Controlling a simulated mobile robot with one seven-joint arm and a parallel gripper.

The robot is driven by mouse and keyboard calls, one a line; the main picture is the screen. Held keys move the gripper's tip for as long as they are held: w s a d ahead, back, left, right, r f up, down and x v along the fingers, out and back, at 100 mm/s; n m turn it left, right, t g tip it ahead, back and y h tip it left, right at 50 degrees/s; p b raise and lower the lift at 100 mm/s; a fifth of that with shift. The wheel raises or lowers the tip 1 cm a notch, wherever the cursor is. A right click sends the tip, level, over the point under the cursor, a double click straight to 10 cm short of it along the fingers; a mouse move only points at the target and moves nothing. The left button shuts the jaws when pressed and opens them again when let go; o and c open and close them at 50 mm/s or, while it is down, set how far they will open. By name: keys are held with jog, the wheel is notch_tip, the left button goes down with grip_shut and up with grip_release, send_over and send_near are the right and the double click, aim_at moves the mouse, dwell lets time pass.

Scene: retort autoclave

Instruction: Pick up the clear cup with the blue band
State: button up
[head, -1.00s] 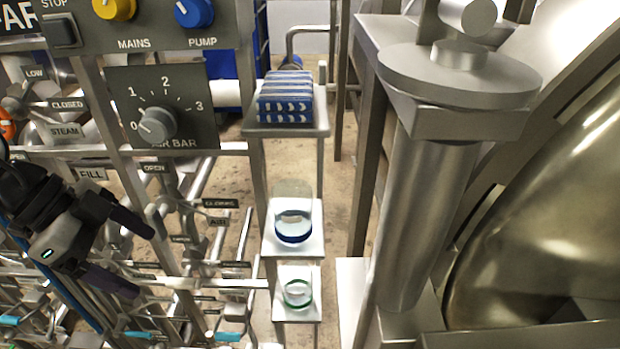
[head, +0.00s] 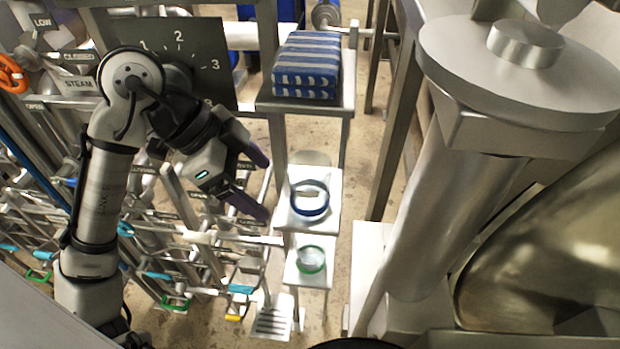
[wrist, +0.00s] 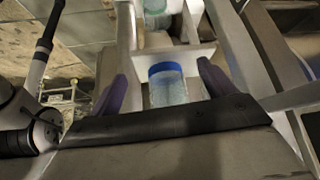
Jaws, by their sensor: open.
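The clear cup with the blue band (head: 309,199) stands on a small white shelf (head: 326,224) in the middle of the head view. My gripper (head: 262,185) is open and empty, to the left of the cup and apart from it in that view. In the wrist view the blue-banded cup (wrist: 168,84) shows between the two open fingers (wrist: 160,82), beyond the dark palm edge that hides its near part. Whether it lies between the fingers in depth I cannot tell.
A clear cup with a green band (head: 311,260) stands on a lower white shelf (head: 318,281) in front. A blue-striped stack (head: 307,66) sits on a shelf behind. Pipes and valve levers crowd the left. A thick metal column (head: 455,215) stands at the right.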

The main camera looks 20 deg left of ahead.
aim_at(310, 181)
jog(key=shift+w+d+p, duration=0.2)
jog(key=shift+w+d, duration=0.25)
jog(key=shift+d, duration=0.4)
jog(key=shift+w+d+p, duration=0.15)
jog(key=shift+w+d, duration=0.3)
jog(key=shift+d, duration=0.35)
jog(key=d, duration=0.1)
jog(key=w+d+p, duration=0.1)
jog(key=w+d, duration=0.1)
jog(key=d, duration=0.1)
jog(key=shift+f, duration=0.5)
jog(key=c, duration=1.1)
